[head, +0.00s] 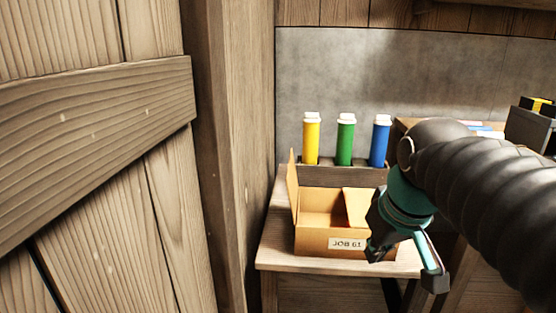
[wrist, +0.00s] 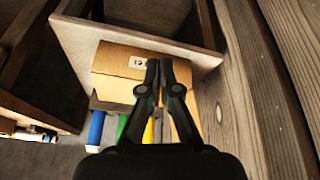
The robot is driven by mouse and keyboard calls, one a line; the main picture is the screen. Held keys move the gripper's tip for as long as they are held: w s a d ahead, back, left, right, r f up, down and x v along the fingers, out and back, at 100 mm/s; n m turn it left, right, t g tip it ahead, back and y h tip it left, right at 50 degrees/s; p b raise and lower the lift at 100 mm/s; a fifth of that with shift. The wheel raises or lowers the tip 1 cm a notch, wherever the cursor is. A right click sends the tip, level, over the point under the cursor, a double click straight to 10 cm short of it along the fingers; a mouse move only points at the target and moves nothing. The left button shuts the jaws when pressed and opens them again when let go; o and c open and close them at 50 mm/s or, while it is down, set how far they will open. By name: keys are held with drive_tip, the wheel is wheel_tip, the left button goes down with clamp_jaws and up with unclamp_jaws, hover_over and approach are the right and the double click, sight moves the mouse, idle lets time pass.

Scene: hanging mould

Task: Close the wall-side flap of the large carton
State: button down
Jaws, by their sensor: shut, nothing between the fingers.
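The large carton (head: 312,240), tan cardboard with a "JOB 61" label on its front, stands on a small wooden table. Its left flap (head: 293,187), on the side of the wooden wall, stands upright. A flap on the right (head: 358,205) lies folded inward over part of the opening; the rest is open. My gripper (head: 373,256) hangs at the carton's front right corner and hides part of it. In the wrist view the carton (wrist: 112,62) appears turned around, behind my shut, empty fingers (wrist: 166,64). Whether the fingers touch the carton cannot be told.
Yellow (head: 311,142), green (head: 345,143) and blue (head: 380,144) tubes stand behind the carton before a grey wall panel (head: 400,70). A wooden post (head: 232,130) and plank door (head: 90,100) close off the left. The table's front edge (head: 325,266) leaves little free room.

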drive_tip(key=w+a+r+n+g+y+p, duration=0.1)
drive_tip(key=w+a+r+n+g, duration=0.1)
drive_tip(key=w+a+r+n, duration=0.6)
drive_tip(key=w+a+r+n+g+p, duration=0.1)
drive_tip(key=w+a+r, duration=0.45)
drive_tip(key=w, duration=0.65)
drive_tip(key=w+a+n+g+p, duration=0.1)
drive_tip(key=w+a+n+g, duration=0.1)
drive_tip(key=w+a+n, duration=0.3)
wheel_tip(320, 180, down, 9)
drive_tip(key=d+b, duration=0.1)
drive_tip(key=shift+s+d+f, duration=0.2)
drive_tip(key=shift+s+d, duration=0.15)
drive_tip(key=shift+s, duration=0.05)
drive_tip(key=shift+y, duration=0.3)
